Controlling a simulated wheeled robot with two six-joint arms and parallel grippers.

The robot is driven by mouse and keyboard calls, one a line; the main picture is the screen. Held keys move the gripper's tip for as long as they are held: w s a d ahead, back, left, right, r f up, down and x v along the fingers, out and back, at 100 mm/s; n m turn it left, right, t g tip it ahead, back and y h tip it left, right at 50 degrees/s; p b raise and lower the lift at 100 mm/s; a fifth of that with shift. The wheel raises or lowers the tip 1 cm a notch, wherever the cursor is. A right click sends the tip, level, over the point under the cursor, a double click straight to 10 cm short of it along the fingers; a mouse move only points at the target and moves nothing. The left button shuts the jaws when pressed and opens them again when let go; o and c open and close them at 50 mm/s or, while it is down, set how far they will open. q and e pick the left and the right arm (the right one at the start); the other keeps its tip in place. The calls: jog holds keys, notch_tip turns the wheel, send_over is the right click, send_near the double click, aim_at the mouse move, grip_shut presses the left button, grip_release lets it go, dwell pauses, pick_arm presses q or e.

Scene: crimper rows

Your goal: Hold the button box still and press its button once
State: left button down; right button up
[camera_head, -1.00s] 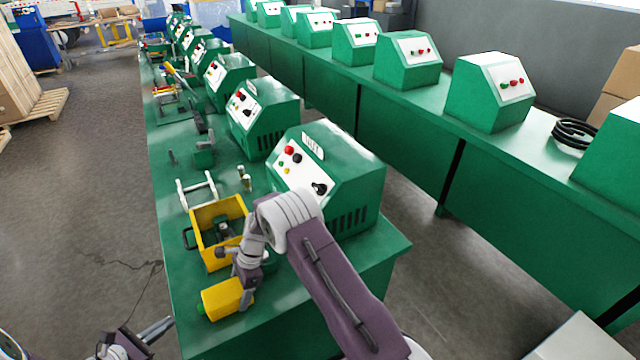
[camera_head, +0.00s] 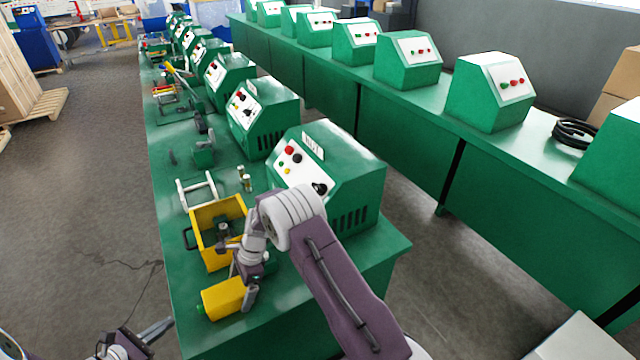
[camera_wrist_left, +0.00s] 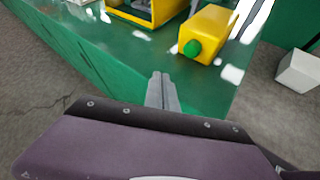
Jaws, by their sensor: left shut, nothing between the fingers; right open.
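The button box (camera_head: 222,299) is a yellow block lying near the front left corner of the green bench. Its green button (camera_head: 201,309) faces left. The box (camera_wrist_left: 212,30) and button (camera_wrist_left: 193,48) also show in the left wrist view. My right gripper (camera_head: 249,296) is open at the box's right end, with a finger seen beside it; whether it touches the box is unclear. My left gripper (camera_head: 170,324) is shut and empty, off the bench's left edge, apart from the button. Its closed fingertips (camera_wrist_left: 161,76) point toward the bench in the wrist view.
A yellow open bin (camera_head: 212,262) with dark items stands just behind the box. A white-handled frame (camera_head: 197,188) and green control cabinets (camera_head: 350,175) stand farther back. The bench's front left corner (camera_head: 195,340) is clear.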

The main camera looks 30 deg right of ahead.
jog(key=v, duration=1)
jog(key=shift+d+r, duration=0.2)
jog(key=shift+r, duration=0.1)
